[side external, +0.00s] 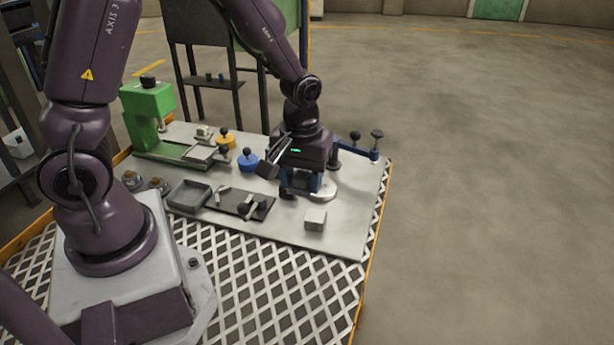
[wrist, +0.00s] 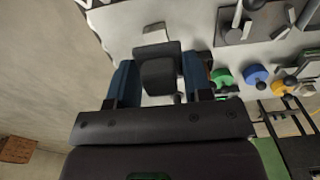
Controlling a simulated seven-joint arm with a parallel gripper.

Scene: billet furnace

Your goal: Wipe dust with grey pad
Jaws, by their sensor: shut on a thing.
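My gripper (side external: 308,188) is low over the right part of the light work plate (side external: 345,240). Its two blue fingers are closed on a dark grey block, which I take to be the grey pad (wrist: 160,75). The pad sits between the fingers in the wrist view (wrist: 160,84). In the side view its dark edge shows left of the fingers, close to the plate; I cannot tell if it touches. A pale round disc (side external: 326,191) lies beside the fingers, partly hidden. I cannot make out dust clearly.
A small light grey block (side external: 315,220) stands in front of the gripper. Left are a dark plate with a clamp (side external: 248,206), a grey tray (side external: 188,194), blue (side external: 247,162) and yellow (side external: 226,142) knobbed pieces and a green machine (side external: 148,112). A blue clamp (side external: 362,151) stands behind right.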

